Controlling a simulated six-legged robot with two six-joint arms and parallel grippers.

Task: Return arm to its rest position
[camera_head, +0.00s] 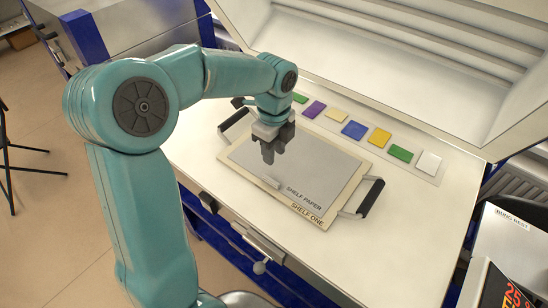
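My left arm comes in from the left and bends over the kiln bed. My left gripper (272,152) points down above the grey shelf paper (318,172). Its dark fingers look close together, but I cannot tell whether they are open or shut. No held object shows between them. The paper lies on the cream shelf labelled SHELF ONE (325,218), which has a black-gripped handle (371,197) on its right. My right gripper is not in view.
A strip with several coloured glass squares, including a blue one (354,130), lies behind the shelf. The open kiln lid (400,70) rises at the back. A surface labelled BUNG REST (510,218) stands at the right. The bed's front is clear.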

